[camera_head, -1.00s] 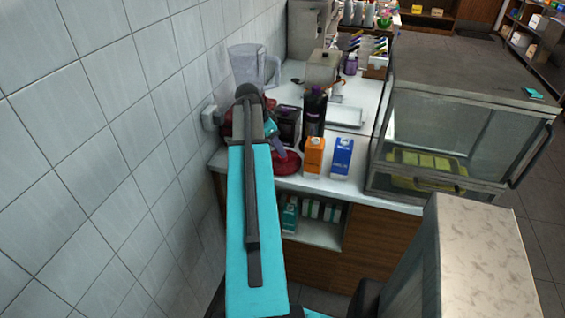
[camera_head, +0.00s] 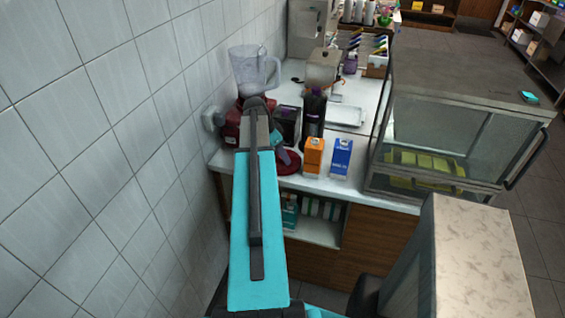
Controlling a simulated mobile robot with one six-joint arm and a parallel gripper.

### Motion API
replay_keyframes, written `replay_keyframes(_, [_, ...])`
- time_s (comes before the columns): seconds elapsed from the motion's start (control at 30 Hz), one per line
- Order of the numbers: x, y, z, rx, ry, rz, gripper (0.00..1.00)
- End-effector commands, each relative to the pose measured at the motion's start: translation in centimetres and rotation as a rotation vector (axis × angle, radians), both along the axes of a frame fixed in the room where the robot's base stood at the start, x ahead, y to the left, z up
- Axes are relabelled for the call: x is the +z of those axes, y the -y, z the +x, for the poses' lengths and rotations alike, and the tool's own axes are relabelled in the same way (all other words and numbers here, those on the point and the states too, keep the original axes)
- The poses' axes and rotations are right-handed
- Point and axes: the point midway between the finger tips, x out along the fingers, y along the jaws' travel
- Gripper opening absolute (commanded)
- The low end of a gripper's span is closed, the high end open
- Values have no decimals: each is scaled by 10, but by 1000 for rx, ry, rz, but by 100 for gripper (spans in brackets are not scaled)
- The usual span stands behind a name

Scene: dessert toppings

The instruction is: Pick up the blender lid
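A dark red round disc, which looks like the blender lid (camera_head: 289,167), lies on the white counter near its front edge, left of the cartons. The blender stands against the wall, with a clear jug (camera_head: 252,68) above a red base (camera_head: 231,128). My teal arm covers part of the base. My gripper (camera_head: 283,157) shows only in part past the arm, at the lid's upper left edge. Its fingers are too small and hidden to tell whether they are open or touch the lid.
An orange carton (camera_head: 313,157) and a blue carton (camera_head: 341,158) stand just right of the lid. A dark bottle (camera_head: 313,115) and a dark box (camera_head: 287,124) stand behind it. The tiled wall (camera_head: 120,130) is close on the left, and a glass case (camera_head: 435,140) is at the right.

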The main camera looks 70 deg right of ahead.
Motion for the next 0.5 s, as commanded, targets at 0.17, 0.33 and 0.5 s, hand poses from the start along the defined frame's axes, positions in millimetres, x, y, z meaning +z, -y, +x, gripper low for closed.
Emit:
replay_keyframes(0.17, [0,0,0,0,0,0,50])
replay_keyframes(0.33, [0,0,0,0,0,0,37])
replay_keyframes(0.5, [0,0,0,0,0,0,8])
